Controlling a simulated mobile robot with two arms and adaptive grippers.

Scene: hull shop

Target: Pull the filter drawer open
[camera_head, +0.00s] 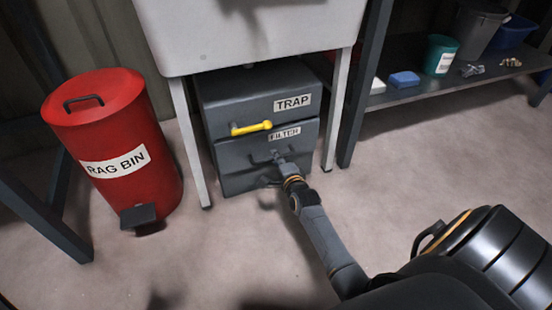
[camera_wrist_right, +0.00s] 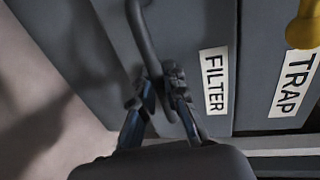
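The grey cabinet under the sink has an upper front labelled TRAP (camera_head: 240,103) and, below it, the filter drawer (camera_head: 229,155) labelled FILTER. The drawer front looks flush with the cabinet. Its dark bar handle (camera_wrist_right: 143,35) shows in the right wrist view. My right gripper (camera_head: 277,158) is at this handle. In the right wrist view the two fingers (camera_wrist_right: 155,92) stand close on either side of the bar and look shut on it; the exact contact is partly hidden. My left gripper is out of view.
A yellow handle (camera_head: 251,128) sits on the TRAP front, just above. The sink's pale legs (camera_head: 190,140) flank the cabinet. A red rag bin (camera_head: 115,150) with a pedal stands to the left. A low shelf (camera_head: 420,90) with tubs is at right. The floor in front is clear.

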